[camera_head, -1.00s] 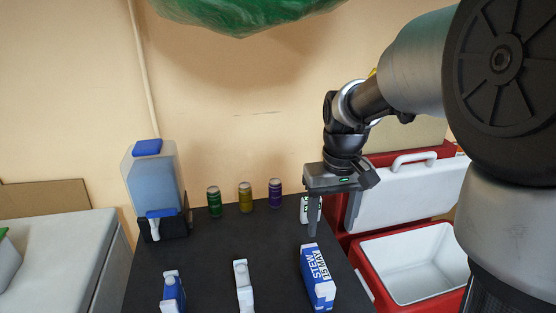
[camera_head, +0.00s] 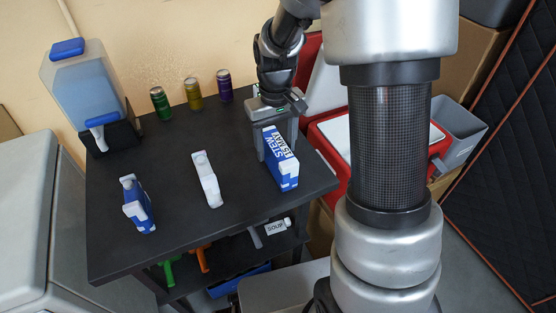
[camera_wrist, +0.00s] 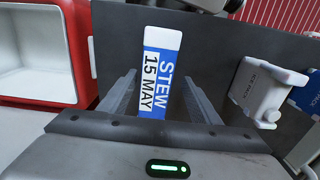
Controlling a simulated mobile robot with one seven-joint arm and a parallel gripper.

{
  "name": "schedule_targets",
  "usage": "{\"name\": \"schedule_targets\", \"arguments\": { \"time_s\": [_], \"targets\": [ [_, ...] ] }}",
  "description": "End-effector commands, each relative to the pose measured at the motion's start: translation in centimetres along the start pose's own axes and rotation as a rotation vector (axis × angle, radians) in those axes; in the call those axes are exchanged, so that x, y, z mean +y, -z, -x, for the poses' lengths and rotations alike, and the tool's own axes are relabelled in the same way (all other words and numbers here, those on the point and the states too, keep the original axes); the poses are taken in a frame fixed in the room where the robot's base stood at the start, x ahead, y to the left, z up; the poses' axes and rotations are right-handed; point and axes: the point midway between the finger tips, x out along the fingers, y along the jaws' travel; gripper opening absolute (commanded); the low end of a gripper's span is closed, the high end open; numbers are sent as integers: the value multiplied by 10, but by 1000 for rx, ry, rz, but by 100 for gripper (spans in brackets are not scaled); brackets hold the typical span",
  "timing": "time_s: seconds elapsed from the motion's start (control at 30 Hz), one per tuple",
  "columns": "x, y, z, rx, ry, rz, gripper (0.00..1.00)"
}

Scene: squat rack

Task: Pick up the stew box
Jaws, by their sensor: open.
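The stew box (camera_head: 280,165) is a blue and white carton marked "STEW 15 MAY", on the right part of the black table (camera_head: 170,188). My gripper (camera_head: 277,138) is at its far end, open, with the fingers reaching down on either side of the carton. In the wrist view the stew box (camera_wrist: 160,70) lies between the two spread fingers of my gripper (camera_wrist: 160,88), with a small gap visible on the left. Whether either finger touches it is not clear. The gripper body hides part of the carton.
Green (camera_head: 160,103), yellow (camera_head: 193,94) and purple (camera_head: 224,86) cans and a water dispenser (camera_head: 85,90) are behind. A red cooler (camera_head: 330,135) borders the table's right.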

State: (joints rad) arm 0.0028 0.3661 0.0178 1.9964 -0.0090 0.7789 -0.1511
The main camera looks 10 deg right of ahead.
Motion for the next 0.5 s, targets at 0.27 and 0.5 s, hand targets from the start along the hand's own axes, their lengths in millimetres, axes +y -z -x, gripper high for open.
{"name": "schedule_targets", "arguments": {
  "time_s": [0.27, 0.5],
  "targets": [
    [5, 0, -26, -2, 0, 0, 57],
    [6, 0, -54, -1, 0, 1, 57]
  ]
}}
